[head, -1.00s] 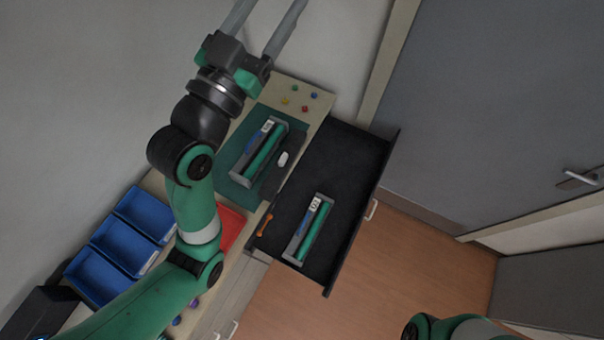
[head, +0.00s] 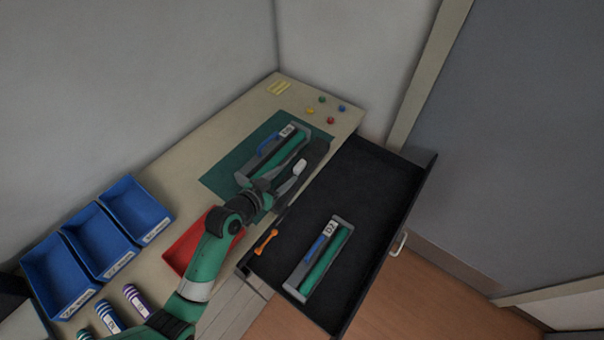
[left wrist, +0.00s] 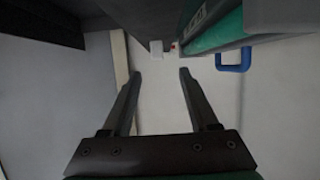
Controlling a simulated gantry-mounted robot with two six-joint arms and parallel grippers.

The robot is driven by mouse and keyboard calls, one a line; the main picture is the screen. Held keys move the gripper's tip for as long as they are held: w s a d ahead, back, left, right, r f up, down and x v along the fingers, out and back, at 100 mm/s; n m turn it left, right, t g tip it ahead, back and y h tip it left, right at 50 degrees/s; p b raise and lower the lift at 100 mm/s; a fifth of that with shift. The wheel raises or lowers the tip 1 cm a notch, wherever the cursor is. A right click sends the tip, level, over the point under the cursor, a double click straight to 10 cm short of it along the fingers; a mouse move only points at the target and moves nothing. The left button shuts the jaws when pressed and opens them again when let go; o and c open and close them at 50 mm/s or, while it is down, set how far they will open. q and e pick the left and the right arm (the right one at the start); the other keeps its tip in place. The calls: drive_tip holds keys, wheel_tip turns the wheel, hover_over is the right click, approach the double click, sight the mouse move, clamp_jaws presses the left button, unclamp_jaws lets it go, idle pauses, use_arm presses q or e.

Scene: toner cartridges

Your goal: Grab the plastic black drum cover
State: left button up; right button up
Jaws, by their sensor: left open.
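The black drum cover (head: 316,153) is a long dark piece on the right edge of the green mat (head: 221,178), beside a drum unit (head: 271,158) with a green roller and a blue handle. A white piece (head: 299,167) shows on the cover. My left gripper (head: 284,183) is low by the near end of the cover and partly hides it. In the left wrist view its two fingers (left wrist: 160,84) are apart with nothing between them. The dark cover (left wrist: 145,18) and the drum unit (left wrist: 219,30) show beyond the fingertips. My right gripper is out of view.
The open black drawer (head: 357,213) holds another drum unit (head: 321,262) and an orange tool (head: 266,241). Small coloured pegs (head: 331,120) sit at the desk's far end.

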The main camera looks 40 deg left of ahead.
sight(299, 165)
use_arm(q)
drive_tip(key=shift+x, duration=0.9)
drive_tip(key=shift+w+f, duration=0.2)
drive_tip(key=shift+w, duration=0.1)
drive_tip(key=b+x, duration=0.1)
drive_tip(key=x, duration=0.3)
drive_tip(key=shift+w+d+b, duration=0.1)
drive_tip(key=shift+w+b, duration=0.1)
drive_tip(key=shift+b, duration=0.2)
clamp_jaws()
drive_tip(key=shift+r, duration=0.1)
